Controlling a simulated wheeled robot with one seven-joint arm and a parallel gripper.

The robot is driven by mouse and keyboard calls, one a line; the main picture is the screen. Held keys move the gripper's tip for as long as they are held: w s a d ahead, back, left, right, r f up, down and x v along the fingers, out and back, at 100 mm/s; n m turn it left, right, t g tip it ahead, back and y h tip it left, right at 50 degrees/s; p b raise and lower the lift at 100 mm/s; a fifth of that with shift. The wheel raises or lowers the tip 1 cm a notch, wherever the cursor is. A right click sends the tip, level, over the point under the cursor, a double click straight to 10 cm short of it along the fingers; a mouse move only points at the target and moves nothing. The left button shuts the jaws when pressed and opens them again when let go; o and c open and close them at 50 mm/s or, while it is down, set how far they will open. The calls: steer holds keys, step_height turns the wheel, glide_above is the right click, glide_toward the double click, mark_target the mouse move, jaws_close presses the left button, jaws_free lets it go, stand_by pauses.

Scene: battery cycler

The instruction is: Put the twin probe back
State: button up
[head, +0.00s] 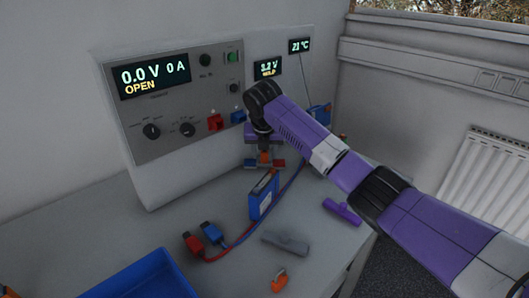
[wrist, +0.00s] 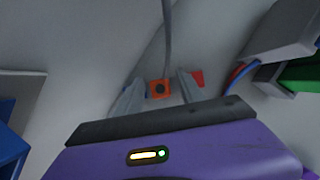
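What looks like the twin probe shows as an orange block (head: 264,157) with a red piece and a blue piece at its sides, low beneath my gripper (head: 263,149). In the wrist view the orange block with a dark centre (wrist: 160,89) sits between my gripper's two grey fingers (wrist: 161,84). The fingers are apart, with a narrow gap seemingly visible on each side of the block. A red piece (wrist: 197,78) shows by the right finger. A grey cable (wrist: 167,40) runs up behind the block. The probe's lower part is hidden.
The cycler panel (head: 160,105) reads 0.0 V, OPEN; a smaller display (head: 268,68) reads 3.2 V. A blue cell (head: 264,196), red and blue clips (head: 194,244), a grey bar (head: 285,243), a purple piece (head: 342,211) and a blue tray (head: 146,276) are on the table.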

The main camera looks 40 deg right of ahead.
steer(key=v, duration=1.2)
steer(key=shift+r, duration=0.15)
steer(key=shift+w, duration=0.1)
stand_by(0.3)
